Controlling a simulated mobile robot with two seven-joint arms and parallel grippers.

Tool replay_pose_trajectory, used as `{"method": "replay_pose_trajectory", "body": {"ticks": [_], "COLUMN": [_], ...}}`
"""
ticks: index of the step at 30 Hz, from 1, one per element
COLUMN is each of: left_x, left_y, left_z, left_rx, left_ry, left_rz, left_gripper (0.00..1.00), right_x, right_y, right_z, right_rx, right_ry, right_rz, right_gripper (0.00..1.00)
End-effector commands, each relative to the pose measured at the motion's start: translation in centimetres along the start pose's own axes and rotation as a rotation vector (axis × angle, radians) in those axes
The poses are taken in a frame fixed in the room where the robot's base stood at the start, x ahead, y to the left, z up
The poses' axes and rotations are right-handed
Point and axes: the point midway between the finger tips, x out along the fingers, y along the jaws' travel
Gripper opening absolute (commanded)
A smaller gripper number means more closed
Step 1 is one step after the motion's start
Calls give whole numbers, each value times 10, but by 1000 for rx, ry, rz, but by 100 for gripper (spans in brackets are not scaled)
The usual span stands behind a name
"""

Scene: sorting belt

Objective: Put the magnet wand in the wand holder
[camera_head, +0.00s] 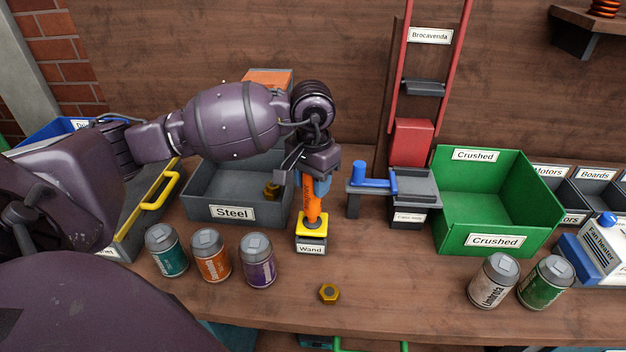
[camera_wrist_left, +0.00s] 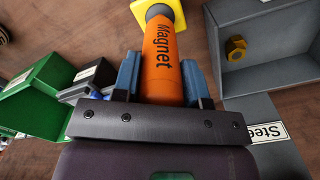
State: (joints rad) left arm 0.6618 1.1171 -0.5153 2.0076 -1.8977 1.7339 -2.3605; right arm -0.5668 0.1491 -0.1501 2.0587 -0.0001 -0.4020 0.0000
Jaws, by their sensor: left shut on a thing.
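The orange magnet wand (camera_head: 311,203) stands nearly upright, its dark lower end at the yellow top of the wand holder (camera_head: 311,246), a small block labelled "Wand". I cannot tell how deep the end sits in it. My left gripper (camera_head: 313,184) is shut on the wand's upper part from above. In the left wrist view the wand (camera_wrist_left: 161,75), marked "Magnet", is between the two blue fingers (camera_wrist_left: 160,60). The holder's yellow top (camera_wrist_left: 160,12) shows beyond its end. My right gripper is not in view.
The grey Steel bin (camera_head: 205,205) is left of the holder, with a brass nut (camera_head: 271,191) inside. Several cans (camera_head: 211,256) stand in front. A loose nut (camera_head: 329,293) lies nearby. The blue-handled crusher (camera_head: 373,182) and green Crushed bin (camera_head: 495,205) are right.

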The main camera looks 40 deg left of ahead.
Motion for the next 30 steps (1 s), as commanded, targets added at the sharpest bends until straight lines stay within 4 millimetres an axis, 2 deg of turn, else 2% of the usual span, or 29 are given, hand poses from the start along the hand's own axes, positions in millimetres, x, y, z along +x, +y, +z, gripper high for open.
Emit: {"method": "replay_pose_trajectory", "body": {"ticks": [8, 11, 12, 16, 17, 25, 30], "left_x": [12, 13, 14, 14, 14, 14, 4], "left_y": [0, 0, 0, 0, 0, 0, 1], "left_z": [0, 1, 2, 2, 2, 2, 2], "left_rx": [-2, -2, -2, -1, -1, -1, 0], "left_ry": [-6, -8, -11, -12, -12, -13, -9], "left_rz": [0, 0, 0, 0, 0, 0, 2], "left_gripper": [11, 2, 43, 62, 65, 65, 65], "right_x": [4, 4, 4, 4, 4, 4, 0], "right_y": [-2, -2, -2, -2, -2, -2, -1], "right_z": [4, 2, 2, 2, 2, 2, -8], "right_rx": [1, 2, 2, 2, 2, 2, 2], "right_ry": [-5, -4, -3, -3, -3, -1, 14], "right_rz": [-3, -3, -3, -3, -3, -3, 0], "right_gripper": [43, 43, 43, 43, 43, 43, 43]}}
